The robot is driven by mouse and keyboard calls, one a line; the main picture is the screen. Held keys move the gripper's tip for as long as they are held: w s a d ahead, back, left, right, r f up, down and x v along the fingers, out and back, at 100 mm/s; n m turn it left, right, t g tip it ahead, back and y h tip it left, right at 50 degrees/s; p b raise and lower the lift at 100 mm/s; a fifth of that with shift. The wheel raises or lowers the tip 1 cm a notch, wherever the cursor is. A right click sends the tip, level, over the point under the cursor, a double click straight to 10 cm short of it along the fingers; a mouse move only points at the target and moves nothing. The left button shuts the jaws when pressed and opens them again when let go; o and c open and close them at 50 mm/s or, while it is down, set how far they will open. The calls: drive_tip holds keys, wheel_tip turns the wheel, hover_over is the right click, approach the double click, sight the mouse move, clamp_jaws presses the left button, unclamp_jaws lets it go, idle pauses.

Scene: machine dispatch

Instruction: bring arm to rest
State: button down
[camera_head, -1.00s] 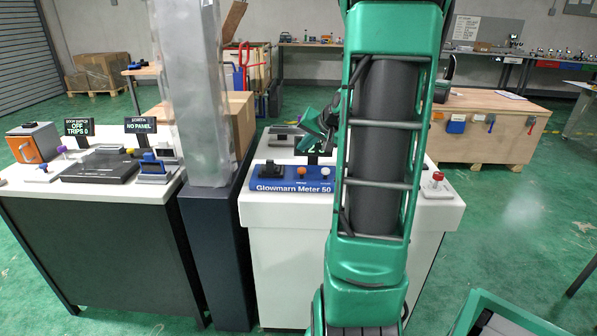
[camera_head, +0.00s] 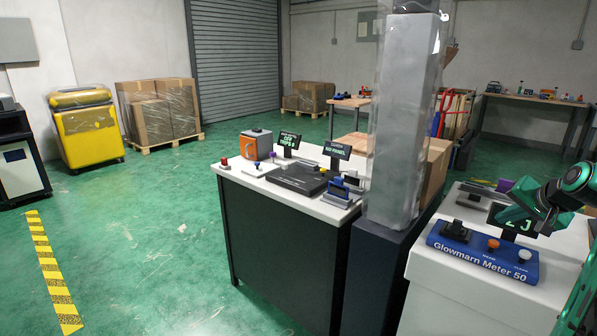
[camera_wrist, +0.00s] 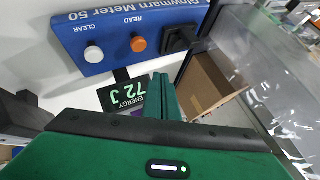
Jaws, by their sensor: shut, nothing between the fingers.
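My arm reaches in from the right edge of the head view. My gripper (camera_head: 507,213) is over the Glowmarn Meter 50 (camera_head: 467,250), in front of its small display. In the wrist view my gripper's green fingers (camera_wrist: 161,92) are together and empty, pointing toward the meter (camera_wrist: 118,42). The display (camera_wrist: 124,93) reads "ENERGY 72 J", and the fingers cover part of its edge. The meter has an orange READ knob (camera_wrist: 138,44), a white CLEAR knob (camera_wrist: 93,54) and a black socket-like part (camera_wrist: 180,40). I cannot tell whether the fingers touch anything.
A grey pillar (camera_head: 403,120) on a dark base stands left of the meter's white bench (camera_head: 470,305). Another bench (camera_head: 300,207) holds a black panel and two signs. A yellow case (camera_head: 90,135) and wrapped boxes stand behind. Open green floor lies at left.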

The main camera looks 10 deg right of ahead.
drive_tip(key=s+a+f+n+g+y, duration=0.1)
drive_tip(key=s+a+g, duration=0.1)
drive_tip(key=s+a, duration=0.35)
drive_tip(key=s+a+f+n+g, duration=0.1)
drive_tip(key=s+a+n+g, duration=0.1)
drive_tip(key=a, duration=0.6)
drive_tip(key=s+a+f+n+g, duration=0.1)
drive_tip(key=s+a+g, duration=0.1)
drive_tip(key=s+a, duration=0.3)
drive_tip(key=s+a+n+g+y, duration=0.1)
drive_tip(key=s+a+g, duration=0.2)
drive_tip(key=s, duration=1)
drive_tip(key=a, duration=0.3)
drive_tip(key=shift+s+f, duration=0.25)
drive_tip(key=shift+f, duration=0.1)
drive_tip(key=shift+w, duration=0.15)
